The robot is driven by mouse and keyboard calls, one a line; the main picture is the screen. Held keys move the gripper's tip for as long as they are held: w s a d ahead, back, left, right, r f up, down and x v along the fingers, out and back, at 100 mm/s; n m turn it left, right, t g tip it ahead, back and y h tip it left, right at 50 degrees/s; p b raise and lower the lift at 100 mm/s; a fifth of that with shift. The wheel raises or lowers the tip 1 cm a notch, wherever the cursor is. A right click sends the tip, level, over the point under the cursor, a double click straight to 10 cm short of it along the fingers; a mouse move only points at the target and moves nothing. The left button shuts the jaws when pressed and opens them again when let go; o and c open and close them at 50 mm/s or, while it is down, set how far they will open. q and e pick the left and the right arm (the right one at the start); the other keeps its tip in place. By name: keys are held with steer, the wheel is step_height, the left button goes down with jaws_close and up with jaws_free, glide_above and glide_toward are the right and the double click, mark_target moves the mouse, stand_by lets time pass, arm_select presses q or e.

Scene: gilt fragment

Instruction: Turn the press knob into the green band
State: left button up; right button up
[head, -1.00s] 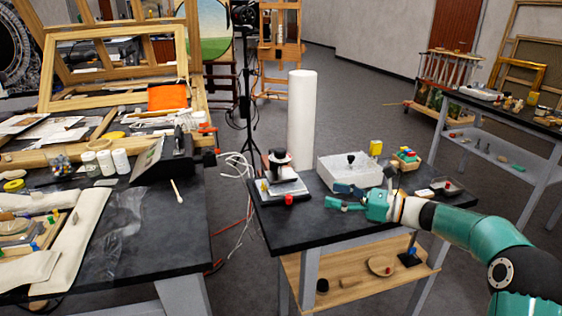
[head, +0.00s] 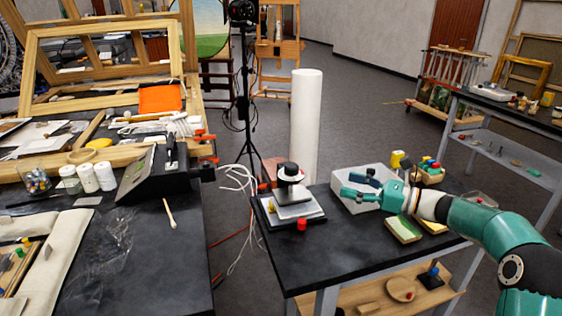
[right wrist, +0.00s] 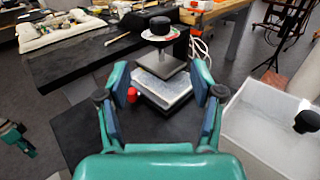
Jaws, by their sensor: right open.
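The press stands at the left back corner of the dark table; it has a grey plate (head: 297,212), a black knob (head: 290,169) on top and a pale disc below the knob.
The white box (head: 345,203) with a black knob stands right of the press. A red knob (head: 302,224) is at the press's front. A green-topped block (head: 403,229) lies near the table edge. A tall white roll (head: 306,120) rises behind.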

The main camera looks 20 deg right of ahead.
steer(key=p, duration=0.3)
glide_toward(291, 165)
steer(key=x, duration=0.6)
steer(key=f+x, duration=0.1)
steer(key=x, duration=0.3)
steer(key=shift+b, duration=0.3)
